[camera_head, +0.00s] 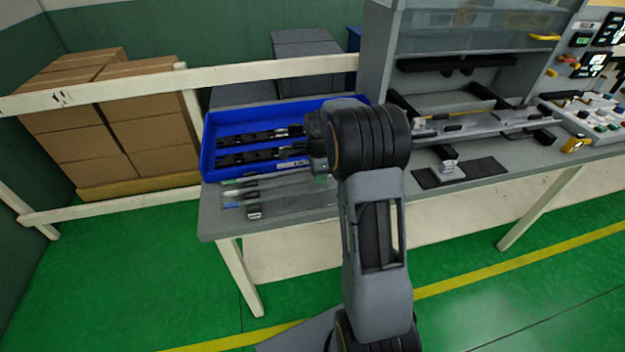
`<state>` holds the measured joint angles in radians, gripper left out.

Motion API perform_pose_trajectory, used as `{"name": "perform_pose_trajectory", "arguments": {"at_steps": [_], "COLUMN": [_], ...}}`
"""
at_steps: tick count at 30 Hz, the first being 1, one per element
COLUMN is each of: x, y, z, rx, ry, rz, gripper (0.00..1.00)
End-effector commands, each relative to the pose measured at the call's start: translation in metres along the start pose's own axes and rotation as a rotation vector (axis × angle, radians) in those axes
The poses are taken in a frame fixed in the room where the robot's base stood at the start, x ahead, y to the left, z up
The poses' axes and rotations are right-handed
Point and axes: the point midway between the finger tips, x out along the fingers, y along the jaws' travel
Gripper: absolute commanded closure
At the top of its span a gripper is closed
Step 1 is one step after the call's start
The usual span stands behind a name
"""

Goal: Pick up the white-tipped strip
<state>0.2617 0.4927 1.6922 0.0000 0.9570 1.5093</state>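Several thin grey strips lie side by side on the left part of the bench, in front of the blue tray. Their left ends differ in colour. The white-tipped strip (260,189) appears to lie between a green-tipped strip (250,180) and a blue-tipped strip (229,205). Its right part runs toward my arm, where it is hard to make out. My arm rises in front of the bench, and its black joint blocks the view behind it. My gripper's fingers do not show. Whatever they may hold is hidden.
The blue tray (207,150) holds dark strips. A small grey block (449,169) stands on a black mat (485,168). A long grey bar (480,125) lies before the cabinet at right. Cartons (75,120) stand behind a white rail at left. Green floor is clear in front.

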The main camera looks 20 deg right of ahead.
Motion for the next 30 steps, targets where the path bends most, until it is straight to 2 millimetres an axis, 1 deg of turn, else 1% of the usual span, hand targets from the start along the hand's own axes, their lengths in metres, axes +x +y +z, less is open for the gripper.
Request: {"name": "perform_pose_trajectory", "arguments": {"at_steps": [1, 2, 10, 20, 23, 26, 30], "x": [0.000, 0.000, 0.000, -0.001, -0.004, -0.011, -0.030], "y": [0.000, 0.000, 0.000, 0.000, -0.001, -0.001, -0.001], "z": [0.000, 0.000, 0.000, 0.000, 0.000, 0.000, 0.000], "rx": [0.000, 0.000, 0.000, 0.000, 0.000, 0.000, 0.000], "ry": [0.000, 0.000, 0.000, 0.000, 0.000, 0.000, 0.000], "rz": [0.000, 0.000, 0.000, -0.001, -0.002, -0.003, -0.005], "gripper": [0.71, 0.73, 0.99, 1.00, 1.00, 1.00, 1.00]}}
